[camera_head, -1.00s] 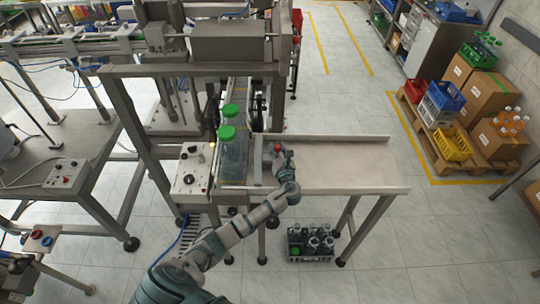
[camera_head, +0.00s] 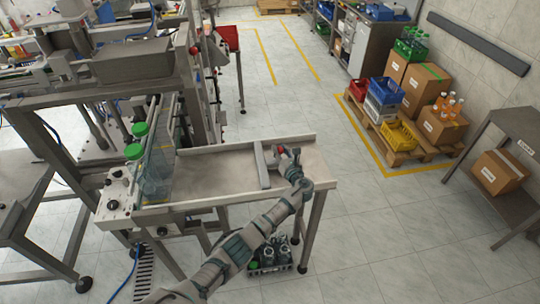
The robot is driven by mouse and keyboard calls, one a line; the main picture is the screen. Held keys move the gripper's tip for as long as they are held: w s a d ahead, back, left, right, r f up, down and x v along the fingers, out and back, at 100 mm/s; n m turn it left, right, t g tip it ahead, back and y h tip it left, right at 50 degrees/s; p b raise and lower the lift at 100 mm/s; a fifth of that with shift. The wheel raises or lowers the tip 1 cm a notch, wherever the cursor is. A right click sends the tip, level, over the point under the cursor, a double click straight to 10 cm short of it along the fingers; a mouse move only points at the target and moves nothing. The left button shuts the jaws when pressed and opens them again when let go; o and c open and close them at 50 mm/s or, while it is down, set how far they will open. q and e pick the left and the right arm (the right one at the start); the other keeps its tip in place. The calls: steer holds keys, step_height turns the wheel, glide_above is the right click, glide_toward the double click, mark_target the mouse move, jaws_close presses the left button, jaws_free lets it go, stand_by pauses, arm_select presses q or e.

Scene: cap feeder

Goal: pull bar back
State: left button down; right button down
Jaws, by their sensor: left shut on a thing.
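The grey bar (camera_head: 262,166) lies across the metal table (camera_head: 217,172), right of its middle. A red knob (camera_head: 280,149) shows at the far part of the bar's right side. My left gripper (camera_head: 287,158) is at the bar's right side by this knob and is shut on the bar's handle. The gripper and wrist hide most of the handle. Two clear bottles with green caps (camera_head: 140,129) (camera_head: 134,152) stand at the table's left end, well apart from the bar. My right gripper is not in view.
A control box (camera_head: 118,195) with knobs sits at the table's left front corner. A crate of bottles (camera_head: 270,268) is on the floor below. The table between bottles and bar is clear. Boxes and crates stand on a pallet (camera_head: 405,158) at right.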

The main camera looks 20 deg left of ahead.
arm_select(q)
steer(key=shift+w+d+f, duration=0.25)
steer(key=shift+w+d, duration=0.05)
steer(key=shift+d, duration=0.25)
steer(key=shift+d+r+b, duration=0.2)
steer(key=shift+b, duration=0.1)
steer(key=shift+a, duration=0.25)
steer(key=c, duration=1.1)
jaws_free()
steer(key=shift+w+d, duration=0.1)
steer(key=shift+o, duration=1.4)
steer(key=shift+w+d, duration=0.1)
steer(key=shift+d, duration=0.05)
steer(key=shift+w+d+f, duration=0.1)
steer(key=shift+w+d, duration=0.05)
steer(key=shift+s, duration=0.25)
steer(key=v, duration=1.2)
steer(key=shift+w+d, duration=0.25)
steer(key=shift+w, duration=0.05)
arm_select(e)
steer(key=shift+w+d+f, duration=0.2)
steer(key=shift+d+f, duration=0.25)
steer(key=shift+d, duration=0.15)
arm_select(q)
steer(key=shift+a, duration=0.25)
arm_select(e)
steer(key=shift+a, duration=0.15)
